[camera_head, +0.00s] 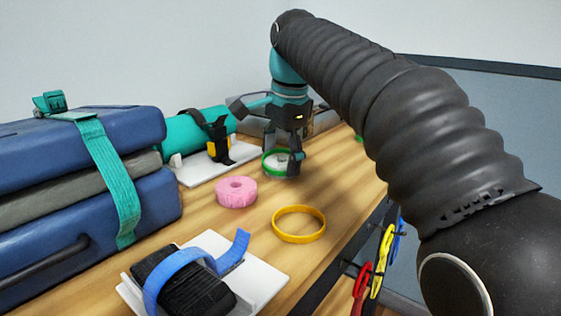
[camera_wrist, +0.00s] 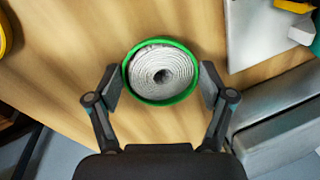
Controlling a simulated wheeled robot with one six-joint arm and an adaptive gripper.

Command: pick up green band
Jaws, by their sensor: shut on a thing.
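The green band (camera_head: 266,168) is a ring around a grey-white coiled roll (camera_wrist: 160,72) on the wooden table. The band also shows in the wrist view (camera_wrist: 165,102), with the roll filling its inside. My gripper (camera_head: 283,155) is low over the table at the band. In the wrist view its two fingers (camera_wrist: 160,82) press against opposite outer sides of the band. It is shut on the band. I cannot tell whether the band is lifted off the table.
A pink ring (camera_head: 236,192) and a yellow band (camera_head: 299,224) lie nearer on the table (camera_head: 200,215). A blue strap (camera_head: 175,270) wraps a black object at the front. Stacked blue cases (camera_head: 150,205) stand left. Colored loops (camera_head: 380,262) hang off the table's right edge.

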